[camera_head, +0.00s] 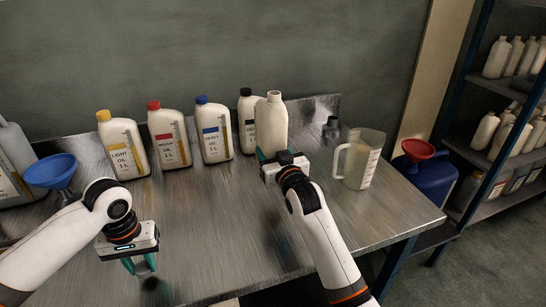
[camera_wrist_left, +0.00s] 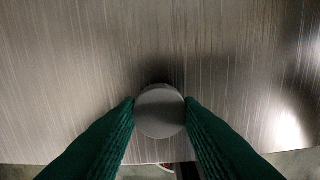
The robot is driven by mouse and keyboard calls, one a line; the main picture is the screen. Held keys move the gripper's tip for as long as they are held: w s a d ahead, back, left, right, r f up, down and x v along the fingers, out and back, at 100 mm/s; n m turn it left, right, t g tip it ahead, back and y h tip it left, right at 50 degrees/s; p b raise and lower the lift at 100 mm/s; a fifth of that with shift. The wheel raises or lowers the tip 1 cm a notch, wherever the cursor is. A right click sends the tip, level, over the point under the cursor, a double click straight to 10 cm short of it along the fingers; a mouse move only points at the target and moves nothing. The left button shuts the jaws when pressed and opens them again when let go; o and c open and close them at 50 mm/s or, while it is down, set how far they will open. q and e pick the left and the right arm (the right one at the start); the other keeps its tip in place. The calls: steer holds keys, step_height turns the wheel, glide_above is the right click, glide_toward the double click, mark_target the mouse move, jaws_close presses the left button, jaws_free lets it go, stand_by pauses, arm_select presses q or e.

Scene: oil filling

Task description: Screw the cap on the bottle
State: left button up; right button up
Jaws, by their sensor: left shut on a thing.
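A white bottle (camera_head: 271,122) with no cap on its neck stands upright near the back of the metal table. My right gripper (camera_head: 274,154) is low at the bottle's front; its fingers are partly hidden, so I cannot tell whether they grip it. My left gripper (camera_head: 143,265) points down near the table's front edge, to the left of and apart from the bottle. In the left wrist view its green fingers are shut on a round grey cap (camera_wrist_left: 160,113), seen flat side on. In the head view the cap is hardly visible.
Several capped oil bottles, with yellow (camera_head: 122,145), red (camera_head: 169,138), blue (camera_head: 213,133) and black caps, line the back. A clear jug (camera_head: 361,160) and a small dark container (camera_head: 331,128) are at right. A blue funnel (camera_head: 50,171) is at left. The middle table is clear.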

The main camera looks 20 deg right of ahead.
steer(key=shift+r, duration=0.4)
